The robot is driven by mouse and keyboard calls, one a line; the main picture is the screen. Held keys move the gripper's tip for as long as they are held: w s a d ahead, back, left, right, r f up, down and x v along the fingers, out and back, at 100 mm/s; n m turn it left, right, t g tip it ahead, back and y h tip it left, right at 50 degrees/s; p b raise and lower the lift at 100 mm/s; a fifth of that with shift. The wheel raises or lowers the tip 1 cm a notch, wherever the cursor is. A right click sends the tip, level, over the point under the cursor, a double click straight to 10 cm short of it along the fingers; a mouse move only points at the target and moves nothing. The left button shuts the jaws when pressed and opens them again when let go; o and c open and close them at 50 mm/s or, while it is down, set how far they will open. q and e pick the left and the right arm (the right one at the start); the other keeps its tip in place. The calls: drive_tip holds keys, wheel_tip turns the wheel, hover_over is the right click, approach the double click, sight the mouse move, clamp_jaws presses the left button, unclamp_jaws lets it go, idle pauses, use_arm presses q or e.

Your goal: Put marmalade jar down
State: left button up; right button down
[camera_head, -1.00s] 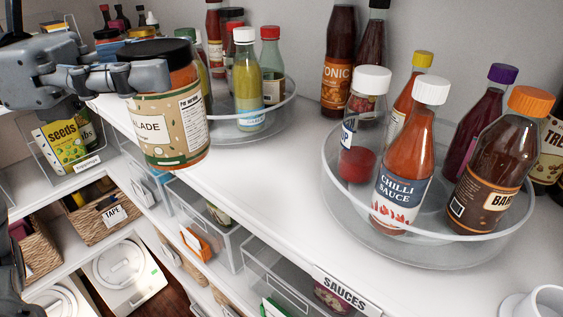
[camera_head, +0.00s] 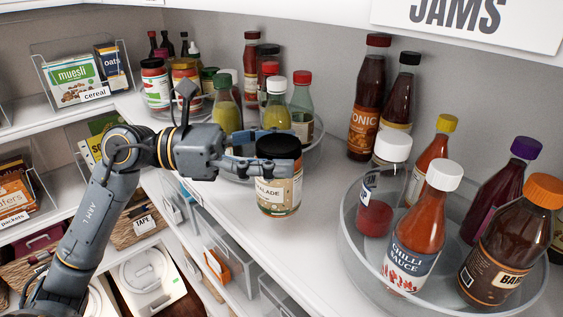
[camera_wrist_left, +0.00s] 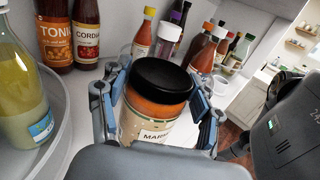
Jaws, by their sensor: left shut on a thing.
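The marmalade jar (camera_head: 279,193) has a black lid, orange contents and a cream label. It is upright at the white shelf (camera_head: 310,237), between the two turntables. I cannot tell for sure whether its base touches the shelf. My left gripper (camera_head: 266,152) comes in from the left and is shut on the jar near its lid. In the left wrist view the jar (camera_wrist_left: 158,105) sits between the two fingers (camera_wrist_left: 158,108), one on each side.
A clear turntable (camera_head: 365,262) with sauce bottles stands to the right of the jar. Another turntable (camera_head: 318,140) with bottles is close behind it. A tonic bottle (camera_head: 367,100) stands at the back wall. Clear bins (camera_head: 225,250) sit on the shelf below.

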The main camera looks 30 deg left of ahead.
use_arm(q)
drive_tip(key=shift+w+d+f+p, duration=0.1)
drive_tip(key=shift+w+f+p, duration=0.3)
drive_tip(key=shift+f, duration=0.35)
drive_tip(key=shift+w+d+f+p, duration=0.1)
drive_tip(key=shift+w+f+p, duration=0.05)
drive_tip(key=shift+f+p, duration=0.45)
drive_tip(key=shift+s+a+f, duration=0.1)
drive_tip(key=shift+f, duration=0.6)
drive_tip(key=shift+f, duration=0.1)
drive_tip(key=shift+f, duration=0.1)
drive_tip(key=o, duration=1.7)
